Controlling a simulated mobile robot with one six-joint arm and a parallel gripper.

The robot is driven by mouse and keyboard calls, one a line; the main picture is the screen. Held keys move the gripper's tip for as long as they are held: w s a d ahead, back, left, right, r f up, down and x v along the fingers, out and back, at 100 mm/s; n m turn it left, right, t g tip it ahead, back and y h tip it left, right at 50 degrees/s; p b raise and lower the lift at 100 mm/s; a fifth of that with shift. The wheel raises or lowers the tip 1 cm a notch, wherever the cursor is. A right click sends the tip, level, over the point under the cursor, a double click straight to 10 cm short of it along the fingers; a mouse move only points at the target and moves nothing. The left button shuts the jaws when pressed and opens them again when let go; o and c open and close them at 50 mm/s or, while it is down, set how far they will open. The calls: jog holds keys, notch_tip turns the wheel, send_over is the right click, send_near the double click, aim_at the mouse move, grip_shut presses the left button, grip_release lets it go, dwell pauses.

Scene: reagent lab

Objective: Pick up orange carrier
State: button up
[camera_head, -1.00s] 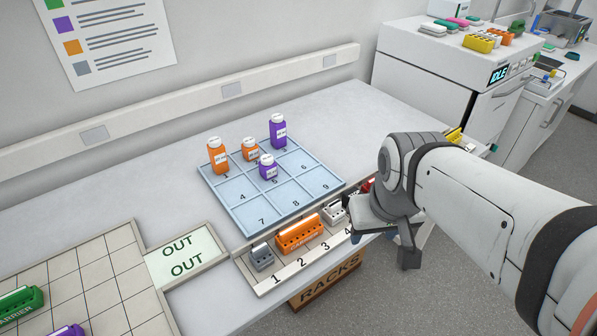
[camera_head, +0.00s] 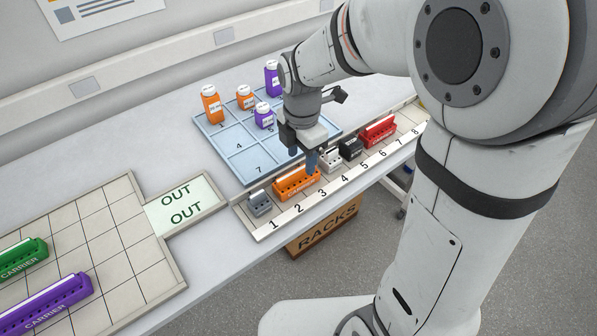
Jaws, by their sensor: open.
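The orange carrier (camera_head: 294,184) sits in the numbered rack strip (camera_head: 268,229), around the places marked 2 and 3. It is a long block with a row of dark holes along its side. My gripper (camera_head: 304,160) is open and points down just above the carrier's far right end. Its fingers overlap that end in the picture. I cannot tell whether they touch it. Nothing shows between the fingers.
A grey carrier (camera_head: 259,204) stands left of the orange one; white (camera_head: 331,158), black (camera_head: 350,149) and red (camera_head: 378,132) carriers stand right. A blue numbered tray (camera_head: 237,169) with bottles lies behind. Green (camera_head: 22,260) and purple (camera_head: 45,304) carriers lie on the tiled tray (camera_head: 121,256).

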aim_at(299, 169)
jog(key=f, duration=0.6)
jog(key=shift+s+a+f+p, duration=0.1)
jog(key=shift+a+f+p, duration=0.2)
jog(key=shift+f+p, duration=0.1)
jog(key=shift+c, duration=0.4)
jog(key=c, duration=0.7)
